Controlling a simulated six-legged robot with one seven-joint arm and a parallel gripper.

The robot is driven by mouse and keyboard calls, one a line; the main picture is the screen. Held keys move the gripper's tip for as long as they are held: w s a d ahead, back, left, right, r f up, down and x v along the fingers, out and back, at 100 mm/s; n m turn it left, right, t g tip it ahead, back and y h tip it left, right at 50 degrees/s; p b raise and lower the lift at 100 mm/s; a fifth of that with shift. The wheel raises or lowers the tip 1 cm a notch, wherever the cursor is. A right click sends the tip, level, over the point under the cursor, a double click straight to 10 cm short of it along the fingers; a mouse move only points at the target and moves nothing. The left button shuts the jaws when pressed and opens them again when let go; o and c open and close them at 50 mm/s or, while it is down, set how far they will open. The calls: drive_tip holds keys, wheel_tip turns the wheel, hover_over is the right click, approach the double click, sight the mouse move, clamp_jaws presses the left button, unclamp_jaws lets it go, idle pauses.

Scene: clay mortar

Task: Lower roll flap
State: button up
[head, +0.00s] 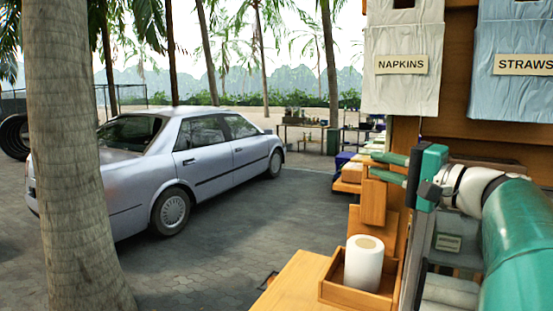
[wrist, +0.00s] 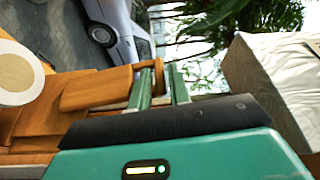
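A white roll (head: 362,262) stands upright in a small wooden tray (head: 345,296) at the bottom of the head view. Its round end also shows at the left of the wrist view (wrist: 14,76). An upright wooden panel (head: 373,203), which looks like the flap, stands behind the roll; it also shows in the wrist view (wrist: 95,90). My gripper (head: 373,166) is at the panel's upper end, with its green fingers apart. In the wrist view a narrow wooden piece shows between the fingertips (wrist: 158,70). I cannot tell whether either finger touches it.
Cloth pockets labelled NAPKINS (head: 401,95) and STRAWS (head: 518,90) hang on a wooden board above my gripper. A wooden counter (head: 298,285) runs along the bottom. A silver car (head: 190,165) and a palm trunk (head: 70,170) stand at the left, with paving between.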

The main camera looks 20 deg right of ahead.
sight(368, 161)
drive_tip(key=shift+x, duration=1.85)
drive_tip(key=shift+c, duration=0.2)
clamp_jaws()
drive_tip(key=shift+a, duration=0.1)
